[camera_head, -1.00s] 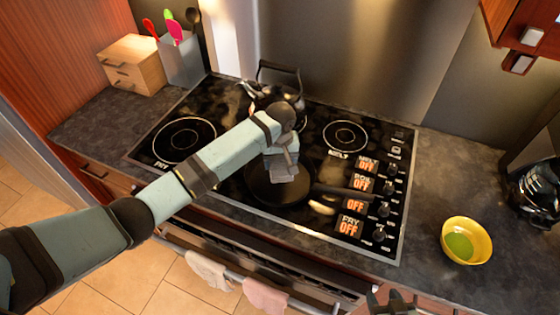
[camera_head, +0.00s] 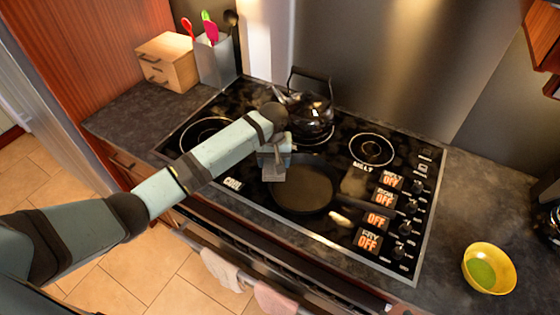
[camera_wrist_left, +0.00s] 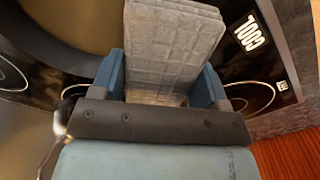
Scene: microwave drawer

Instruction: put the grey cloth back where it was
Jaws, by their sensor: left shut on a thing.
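My left gripper (camera_head: 275,158) is shut on the grey cloth (camera_head: 273,174) above the stovetop, at the left rim of the black pan (camera_head: 305,188). In the left wrist view the cloth (camera_wrist_left: 172,45) is a stiff-looking, light grey quilted piece between the blue fingers (camera_wrist_left: 160,85). Whether the cloth touches the pan or cooktop I cannot tell. Only a dark sliver, perhaps my right gripper, shows at the bottom edge of the head view.
The black stovetop (camera_head: 350,232) has a kettle (camera_head: 308,115) at the back and knobs at right. A yellow bowl (camera_head: 489,268) stands on the right counter. White (camera_head: 222,270) and pink (camera_head: 275,300) towels hang on the oven handle. A utensil holder (camera_head: 215,62) and wooden box (camera_head: 167,62) stand back left.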

